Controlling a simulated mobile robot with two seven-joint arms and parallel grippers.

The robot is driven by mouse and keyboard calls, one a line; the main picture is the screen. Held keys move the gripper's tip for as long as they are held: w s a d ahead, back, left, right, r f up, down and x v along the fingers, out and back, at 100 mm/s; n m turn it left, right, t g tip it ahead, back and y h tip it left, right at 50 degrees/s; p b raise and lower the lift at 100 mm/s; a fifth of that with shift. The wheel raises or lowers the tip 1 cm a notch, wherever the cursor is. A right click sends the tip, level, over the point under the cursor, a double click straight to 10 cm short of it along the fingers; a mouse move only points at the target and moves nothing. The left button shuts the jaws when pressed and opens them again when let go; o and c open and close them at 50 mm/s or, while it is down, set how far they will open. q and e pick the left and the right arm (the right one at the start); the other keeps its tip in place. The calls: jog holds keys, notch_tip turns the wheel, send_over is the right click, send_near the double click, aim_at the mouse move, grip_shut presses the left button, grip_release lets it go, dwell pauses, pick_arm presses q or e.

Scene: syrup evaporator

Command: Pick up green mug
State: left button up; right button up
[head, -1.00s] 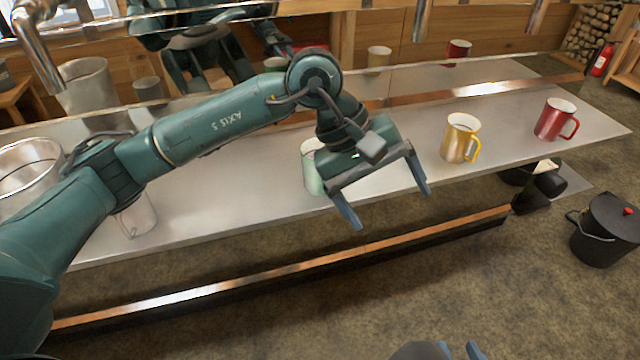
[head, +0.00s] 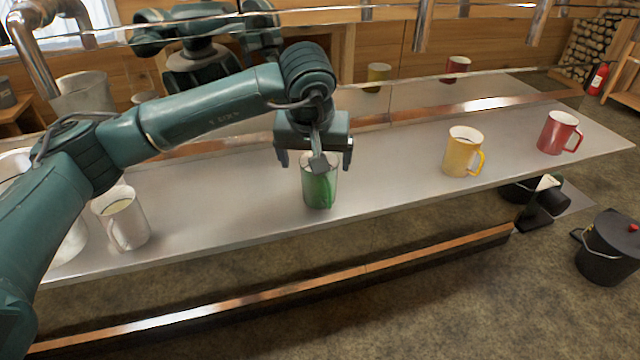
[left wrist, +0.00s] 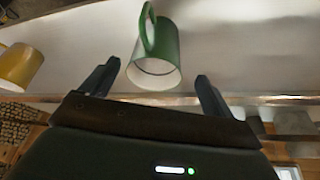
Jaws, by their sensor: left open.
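The green mug (head: 319,192) stands upright on the metal counter, its upper part partly hidden by my left gripper in the head view. My left gripper (head: 314,162) is open, pointing down over the mug. In the left wrist view the green mug (left wrist: 156,58) is just beyond the open fingers (left wrist: 158,82), a little nearer the left one, with its handle toward the top of the picture. I see no finger closed on it. My right gripper is not in view.
A yellow mug (head: 462,152) and a red mug (head: 559,132) stand to the right on the metal counter (head: 400,170). A whitish mug (head: 122,218) stands at left. A shiny back panel mirrors the mugs and my arm. A black lidded bucket (head: 608,248) is on the floor.

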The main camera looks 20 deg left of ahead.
aim_at(322, 186)
pick_arm(q)
jog(key=x, duration=0.5)
jog(key=shift+d, duration=0.3)
jog(key=shift+c, duration=0.5)
jog(key=c, duration=1)
